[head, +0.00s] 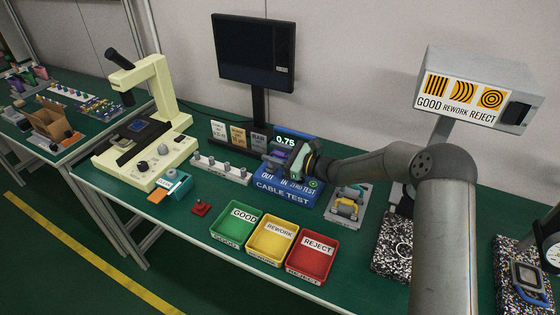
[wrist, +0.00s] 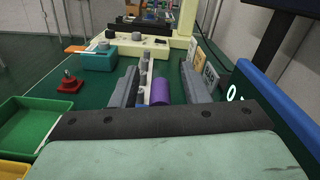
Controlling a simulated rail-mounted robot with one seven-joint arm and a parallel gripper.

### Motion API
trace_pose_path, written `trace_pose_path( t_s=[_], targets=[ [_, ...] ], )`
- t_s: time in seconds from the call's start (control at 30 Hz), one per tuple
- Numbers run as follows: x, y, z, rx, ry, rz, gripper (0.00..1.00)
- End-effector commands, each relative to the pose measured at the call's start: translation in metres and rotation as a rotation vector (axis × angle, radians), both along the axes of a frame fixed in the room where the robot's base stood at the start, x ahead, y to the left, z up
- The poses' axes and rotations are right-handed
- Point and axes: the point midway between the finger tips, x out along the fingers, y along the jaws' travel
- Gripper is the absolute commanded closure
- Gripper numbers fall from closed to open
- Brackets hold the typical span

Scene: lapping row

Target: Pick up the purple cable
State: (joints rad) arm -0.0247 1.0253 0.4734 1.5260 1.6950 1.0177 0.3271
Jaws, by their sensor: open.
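A purple cylindrical piece (wrist: 159,92), which looks like the purple cable or its plug, shows between the two grey fingers of my gripper (wrist: 160,78) in the wrist view. The fingers stand apart on either side of it, with a gap to the right finger. A small patch of purple (head: 278,153) also shows beside my gripper (head: 279,163) in the head view, at the blue cable test box (head: 270,193). My gripper hides most of the cable, and I cannot tell how it runs.
Green (head: 236,224), yellow (head: 271,238) and red (head: 311,256) bins line the front edge. A white rail with grey knobs (head: 222,168) lies left of the test box. A monitor (head: 253,55) and small signs stand behind. A cream microscope (head: 150,110) is further left.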

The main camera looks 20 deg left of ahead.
Motion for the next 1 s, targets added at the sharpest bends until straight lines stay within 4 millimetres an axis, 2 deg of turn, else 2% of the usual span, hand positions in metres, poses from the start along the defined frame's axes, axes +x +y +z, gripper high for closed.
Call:
trace_pose_path(
  t_s=[0.13,0.17,0.2,0.3,0.77,0.93,1.0],
  targets=[
    [0.000,0.000,0.000,0.000,0.000,0.000,0.59],
    [0.000,0.000,0.000,0.000,0.000,0.000,0.64],
    [0.000,0.000,0.000,0.000,0.000,0.000,0.75],
    [0.000,0.000,0.000,0.000,0.000,0.000,1.00],
    [0.000,-0.001,0.007,0.001,-0.002,-0.001,1.00],
    [0.001,-0.001,0.031,0.002,-0.005,-0.002,1.00],
    [-0.009,-0.007,0.045,0.000,-0.003,-0.002,1.00]
  ],
)
